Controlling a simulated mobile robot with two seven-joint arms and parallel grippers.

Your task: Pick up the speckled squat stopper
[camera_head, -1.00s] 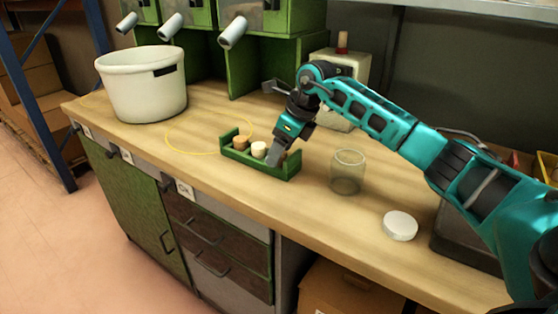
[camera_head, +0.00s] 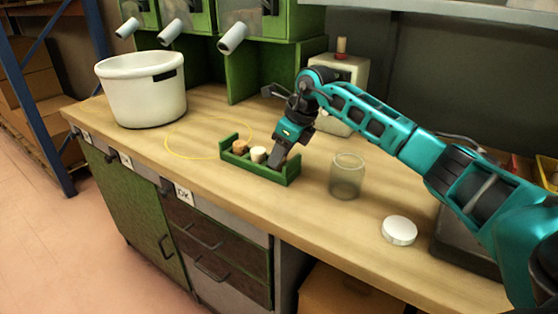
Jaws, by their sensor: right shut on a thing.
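A small green rack (camera_head: 262,170) stands on the wooden bench. A brown stopper (camera_head: 240,147) and a paler, cream stopper (camera_head: 258,154) stand upright in its left and middle parts. My right gripper (camera_head: 276,163) points down into the right end of the rack, just right of the cream stopper. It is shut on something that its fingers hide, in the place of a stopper. I cannot make out speckles on any stopper at this size. My left gripper is not in view.
A clear glass jar (camera_head: 346,178) stands right of the rack, with a white lid (camera_head: 399,230) further right. A large white pot (camera_head: 143,88) is at the left, and a thin yellow loop (camera_head: 180,153) lies beside the rack. Green bins (camera_head: 262,65) stand behind.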

